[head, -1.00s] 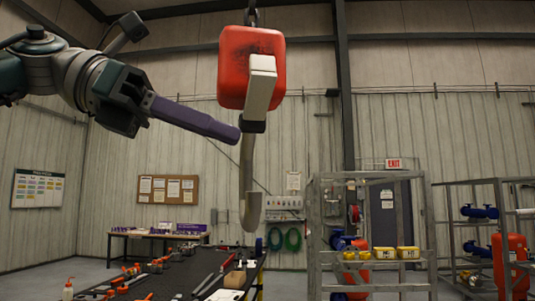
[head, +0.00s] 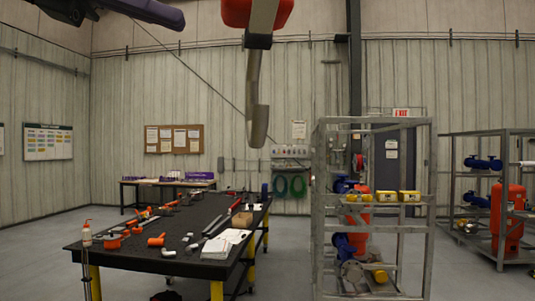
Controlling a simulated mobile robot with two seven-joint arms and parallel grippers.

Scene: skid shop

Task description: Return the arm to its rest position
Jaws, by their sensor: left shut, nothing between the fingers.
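My left gripper (head: 155,11) shows at the top left edge as a purple finger pair seen side-on, pointing right. It is shut with nothing in it. Most of my left arm is cut off by the top edge. The fingertips are left of a hanging red hoist body (head: 236,13) and apart from it. My right gripper is not in view.
A pale curved hook piece (head: 253,100) hangs below the hoist. A black-topped workbench (head: 150,257) with orange fittings, tools and papers stands below. A grey metal frame (head: 325,200) with yellow boxes and a red tank is right of it. Floor shows between frame and rack (head: 497,200).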

